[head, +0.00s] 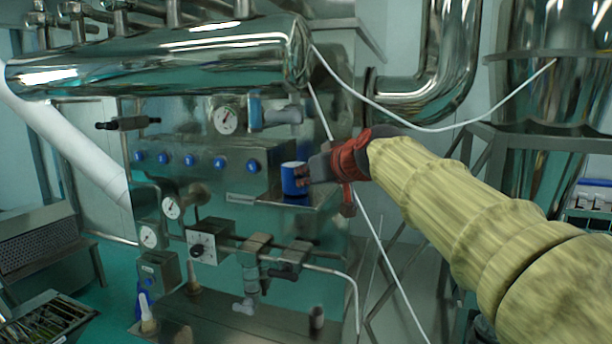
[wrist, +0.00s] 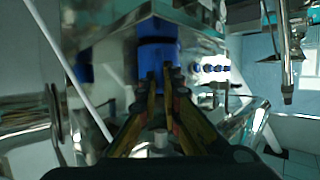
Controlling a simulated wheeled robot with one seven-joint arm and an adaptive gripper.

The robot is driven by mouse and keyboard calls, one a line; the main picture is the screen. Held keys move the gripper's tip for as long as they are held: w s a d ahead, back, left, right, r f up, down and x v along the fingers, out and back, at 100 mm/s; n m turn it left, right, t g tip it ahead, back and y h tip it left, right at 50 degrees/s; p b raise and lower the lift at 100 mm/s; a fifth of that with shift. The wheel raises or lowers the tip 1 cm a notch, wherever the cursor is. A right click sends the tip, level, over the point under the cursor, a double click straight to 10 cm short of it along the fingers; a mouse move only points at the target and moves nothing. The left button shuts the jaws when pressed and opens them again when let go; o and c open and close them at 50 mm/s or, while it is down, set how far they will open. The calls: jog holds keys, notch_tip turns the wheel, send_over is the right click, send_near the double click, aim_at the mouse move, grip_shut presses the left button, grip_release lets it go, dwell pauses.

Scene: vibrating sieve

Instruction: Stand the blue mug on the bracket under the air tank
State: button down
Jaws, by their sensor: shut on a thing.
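The blue mug (head: 293,179) is upright at the tip of my gripper (head: 308,176), in front of the metal panel. My gripper is shut on the mug from its right side. The mug also shows in the wrist view (wrist: 157,52), between and beyond the fingertips (wrist: 160,78). The bracket (head: 308,204) is a flat metal shelf directly below the mug. I cannot tell whether the mug's base touches it. The air tank (head: 170,62) is the long shiny cylinder above. The mug's far side is hidden.
A row of blue knobs (head: 190,160) lies left of the mug. A gauge (head: 226,120) and valve (head: 275,115) sit above it. A white cable (head: 430,128) hangs by my arm. Pipes and a control box (head: 208,240) stand below the bracket.

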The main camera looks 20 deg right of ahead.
jog(key=shift+f, duration=0.2)
jog(key=c, duration=2.1)
grip_release()
jog(key=shift+o, duration=0.6)
jog(key=shift+r, duration=0.15)
jog(key=shift+s+d+r, duration=0.1)
jog(key=shift+s+r, duration=0.05)
jog(key=shift+s, duration=0.15)
jog(key=b+v, duration=0.2)
jog(key=v, duration=0.9)
jog(key=shift+s, duration=0.2)
